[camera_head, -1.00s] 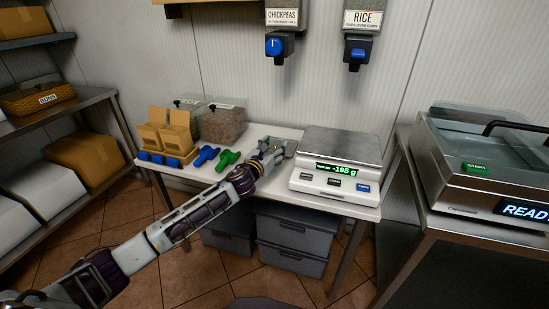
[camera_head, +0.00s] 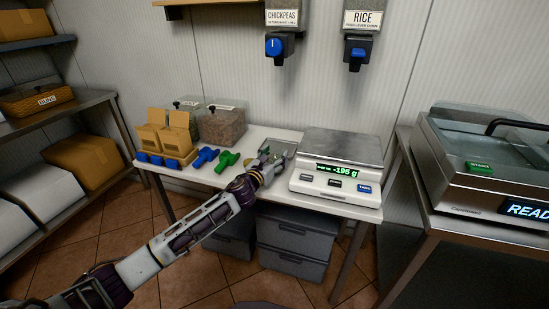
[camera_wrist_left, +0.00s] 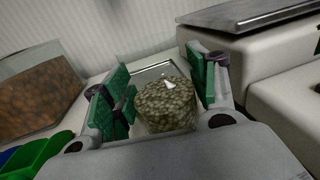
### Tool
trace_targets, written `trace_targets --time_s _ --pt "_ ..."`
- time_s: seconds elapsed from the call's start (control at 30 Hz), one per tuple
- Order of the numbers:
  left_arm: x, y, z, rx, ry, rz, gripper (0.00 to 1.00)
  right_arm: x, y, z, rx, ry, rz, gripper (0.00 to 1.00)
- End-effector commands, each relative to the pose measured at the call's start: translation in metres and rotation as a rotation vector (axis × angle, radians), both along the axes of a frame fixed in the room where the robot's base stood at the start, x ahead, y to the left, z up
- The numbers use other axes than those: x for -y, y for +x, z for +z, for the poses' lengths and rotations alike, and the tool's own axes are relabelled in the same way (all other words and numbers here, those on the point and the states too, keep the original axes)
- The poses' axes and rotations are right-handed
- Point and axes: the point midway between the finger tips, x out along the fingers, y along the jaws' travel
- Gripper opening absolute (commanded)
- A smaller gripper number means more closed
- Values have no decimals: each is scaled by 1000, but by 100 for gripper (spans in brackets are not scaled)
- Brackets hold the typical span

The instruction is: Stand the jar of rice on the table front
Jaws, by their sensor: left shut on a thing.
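My left gripper (camera_head: 272,163) is over the white table (camera_head: 228,177), left of the scale. In the left wrist view the gripper (camera_wrist_left: 165,95) has its green pads on either side of a clear jar (camera_wrist_left: 165,106) and is shut on it. The jar holds small, round, pale green-tan grains; I see no label naming them. The gripper hides most of the jar in the head view, and I cannot tell whether its base touches the table. My right gripper is not in view.
A scale (camera_head: 330,182) reading -195 g stands close on the right. A shallow metal tray (camera_wrist_left: 152,72) lies behind the jar. Green (camera_head: 228,159) and blue (camera_head: 204,157) scoops, paper bags (camera_head: 176,138) and a clear bin (camera_head: 222,127) stand left. Grey drawers (camera_head: 295,233) are below.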

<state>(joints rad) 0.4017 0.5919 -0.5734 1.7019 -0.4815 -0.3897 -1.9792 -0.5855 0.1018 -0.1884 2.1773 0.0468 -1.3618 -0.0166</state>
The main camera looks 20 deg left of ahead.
Motion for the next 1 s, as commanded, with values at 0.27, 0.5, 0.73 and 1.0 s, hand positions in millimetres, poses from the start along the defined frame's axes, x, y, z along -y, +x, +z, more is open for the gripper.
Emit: trace_targets --time_s 0.27,0.5,0.73,1.0 --pt "0 0 0 2 0 0 19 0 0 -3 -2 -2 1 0" --pt "0 0 -2 0 0 0 80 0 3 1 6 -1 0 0" --pt "0 0 -2 0 0 0 80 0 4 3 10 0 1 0" --pt "0 0 2 0 1 0 80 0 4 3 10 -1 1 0"
